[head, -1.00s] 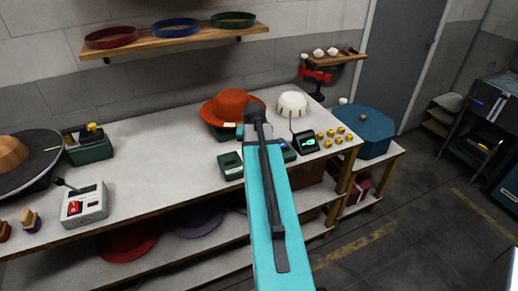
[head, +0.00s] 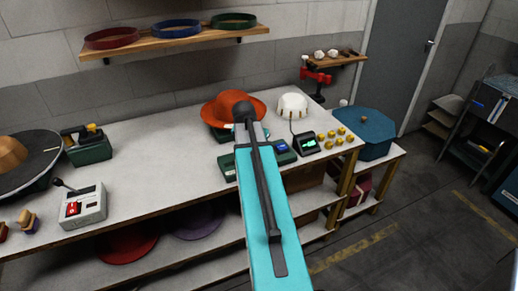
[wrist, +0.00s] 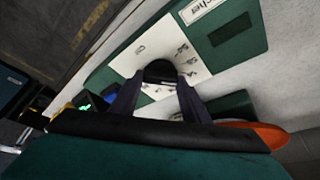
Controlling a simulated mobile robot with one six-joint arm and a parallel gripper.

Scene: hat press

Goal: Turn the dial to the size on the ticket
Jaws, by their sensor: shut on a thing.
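My gripper (wrist: 158,92) is shut on a dark round dial (wrist: 160,70) in the wrist view. The dial stands on a white panel (wrist: 128,62) of a green box (wrist: 238,30), with small dark marks around it. The marks are too blurred to read, and the dial's pointing is hidden. A partly cut-off label (wrist: 205,8) ends in "cher". In the head view, my arm hides the gripper and dial. An orange hat (head: 222,108) sits on the bench behind my arm; it shows as an orange edge in the wrist view (wrist: 270,136). I cannot read a ticket.
A small device with a lit green screen (head: 306,143) stands right of my arm, beside several yellow pieces (head: 335,135). A white hat form (head: 292,104) is behind them. A grey box with a lever (head: 84,206) is at left. The bench middle (head: 150,150) is clear.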

